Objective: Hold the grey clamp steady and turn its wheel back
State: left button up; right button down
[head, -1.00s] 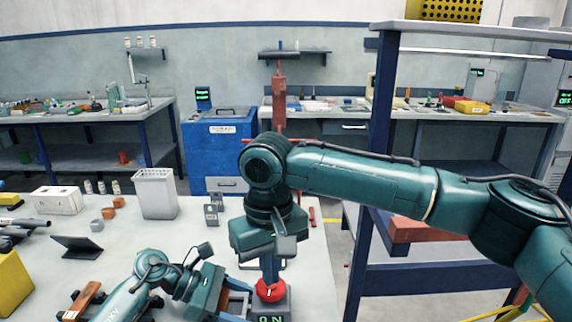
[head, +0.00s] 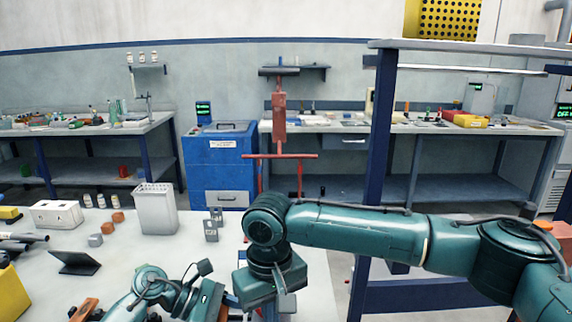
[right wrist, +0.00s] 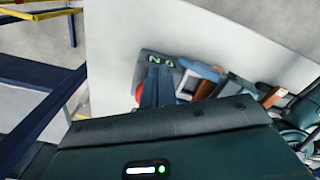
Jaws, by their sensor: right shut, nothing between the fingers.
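A grey block with green lettering (right wrist: 148,68) and a red round part (right wrist: 139,93) on it show in the right wrist view; I cannot tell for sure that these are the clamp and its wheel. My right gripper (right wrist: 156,88) is shut and empty, its fingers overlapping the block and the red part in that view; contact is unclear. In the head view the block is out of frame below.
On the white table (head: 110,260) are a grey bin (head: 155,210), small grey pieces (head: 211,230), a dark tablet (head: 75,262) and a white box (head: 57,214). A blue post (head: 378,150) stands to the right. A red stand (head: 279,156) is behind my right arm.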

jog(key=shift+w, duration=0.25)
dwell(0.3)
jog(key=shift+w+d, duration=0.1)
jog(key=shift+d, duration=0.1)
jog(key=shift+w+d, duration=0.35)
jog(key=shift+d, duration=0.5)
jog(key=shift+w+d, duration=0.25)
jog(key=shift+w+d, duration=0.15)
jog(key=shift+w, duration=0.1)
jog(key=shift+s+d, duration=0.1)
jog(key=shift+d, duration=0.05)
notch_tip(320, 180, up, 6)
jog(key=shift+s, duration=0.3)
dwell(0.6)
